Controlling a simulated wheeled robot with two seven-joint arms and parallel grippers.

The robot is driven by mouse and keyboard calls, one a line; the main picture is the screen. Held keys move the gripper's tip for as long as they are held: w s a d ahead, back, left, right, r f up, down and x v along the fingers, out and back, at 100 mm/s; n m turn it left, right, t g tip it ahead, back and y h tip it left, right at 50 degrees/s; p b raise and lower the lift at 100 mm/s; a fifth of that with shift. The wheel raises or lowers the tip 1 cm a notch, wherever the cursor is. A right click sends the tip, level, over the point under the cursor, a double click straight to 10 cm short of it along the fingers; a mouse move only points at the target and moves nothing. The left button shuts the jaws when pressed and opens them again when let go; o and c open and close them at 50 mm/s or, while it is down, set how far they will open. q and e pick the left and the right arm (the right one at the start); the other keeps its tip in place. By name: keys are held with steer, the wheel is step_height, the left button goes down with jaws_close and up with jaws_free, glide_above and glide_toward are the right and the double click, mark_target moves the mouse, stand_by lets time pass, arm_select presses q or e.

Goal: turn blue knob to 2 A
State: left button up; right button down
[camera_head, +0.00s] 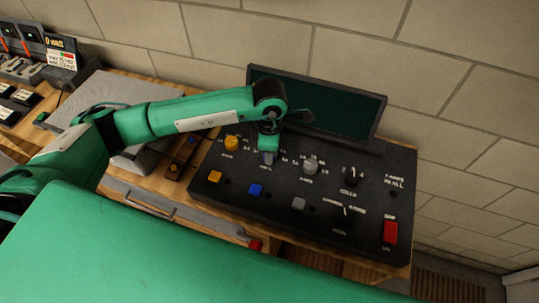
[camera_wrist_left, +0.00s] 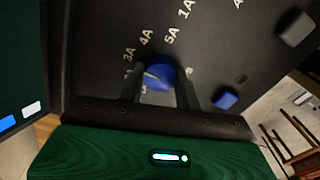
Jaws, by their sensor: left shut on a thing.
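The blue knob (camera_wrist_left: 160,74) sits on the black control panel (camera_wrist_left: 105,30) in the left wrist view, between the two fingers of my left gripper (camera_wrist_left: 158,88). The fingers are closed on its sides. A pale pointer line on the knob points toward the printed scale side with 3A and 4A; the exact mark is hard to tell. In the head view my left gripper (camera_head: 268,157) reaches down onto the panel and largely hides the knob. My right gripper is not in view.
A yellow knob (camera_head: 231,143) and a grey knob (camera_head: 310,166) flank the gripper. Yellow (camera_head: 215,176), blue (camera_head: 256,190) and grey (camera_head: 298,203) buttons lie in front. A red switch (camera_head: 390,232) is at the right. A dark screen (camera_head: 340,108) stands behind.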

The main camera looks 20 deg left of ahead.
arm_select(q)
steer(key=n+b, duration=0.3)
steer(key=n, duration=0.1)
steer(key=shift+f+n+b, duration=0.15)
steer(key=shift+n+b, duration=1.15)
steer(key=shift+n, duration=0.4)
steer(key=shift+r, duration=0.25)
steer(key=o, duration=1)
steer(key=shift+c, duration=0.2)
step_height(320, 180, up, 14)
steer(key=b, duration=0.2)
steer(key=shift+f+b, duration=0.15)
steer(key=shift+b, duration=0.15)
